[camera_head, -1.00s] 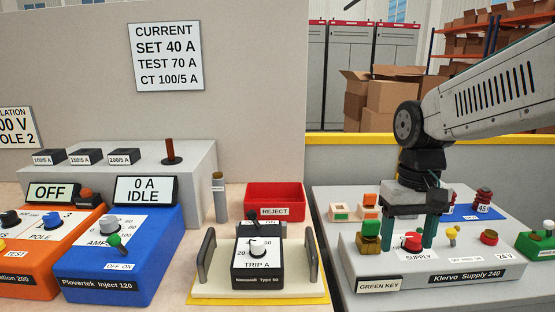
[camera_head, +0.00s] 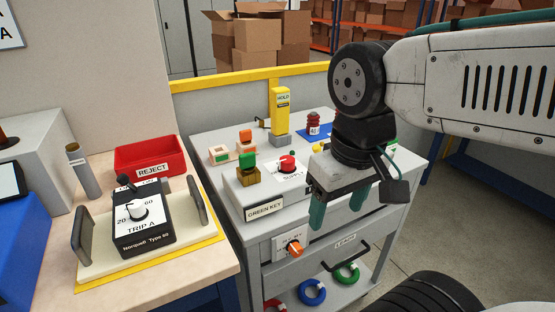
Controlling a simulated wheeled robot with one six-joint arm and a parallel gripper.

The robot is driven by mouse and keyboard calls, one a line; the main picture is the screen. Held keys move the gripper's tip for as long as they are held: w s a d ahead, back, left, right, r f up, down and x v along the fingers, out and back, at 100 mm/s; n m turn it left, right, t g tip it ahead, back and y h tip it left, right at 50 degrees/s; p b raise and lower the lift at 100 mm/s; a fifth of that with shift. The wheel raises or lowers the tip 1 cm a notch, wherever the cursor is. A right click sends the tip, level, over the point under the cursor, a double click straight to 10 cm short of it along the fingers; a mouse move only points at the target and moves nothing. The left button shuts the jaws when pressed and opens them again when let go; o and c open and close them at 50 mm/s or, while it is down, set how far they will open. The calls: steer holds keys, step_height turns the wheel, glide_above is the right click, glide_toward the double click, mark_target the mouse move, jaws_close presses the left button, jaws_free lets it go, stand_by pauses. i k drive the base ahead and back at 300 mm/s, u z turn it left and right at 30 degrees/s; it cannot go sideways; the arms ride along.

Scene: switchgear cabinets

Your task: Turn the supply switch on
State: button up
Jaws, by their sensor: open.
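The supply switch (camera_head: 287,164) is a red knob on a white plate, on top of the grey supply unit (camera_head: 240,200). The plate lettering below the knob is partly hidden by my gripper, and the switch's setting is too small to tell. My gripper (camera_head: 338,208) points down with its two green fingers apart and nothing between them. It is in front and to the right of the red knob, clear of it, and it hides the right part of the supply unit.
A green key block (camera_head: 248,170) stands left of the knob. A yellow HOLD post (camera_head: 281,110) rises behind. An orange knob (camera_head: 294,248) is on the cart's front, above a drawer handle and coloured rings. The TRIP A relay (camera_head: 143,222) and red reject bin (camera_head: 152,157) are left.

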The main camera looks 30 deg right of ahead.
mark_target(287, 164)
steer(key=z, duration=0.45)
steer(key=k, duration=0.55)
steer(key=z, duration=0.65)
steer(key=i, duration=0.95)
steer(key=u, duration=0.55)
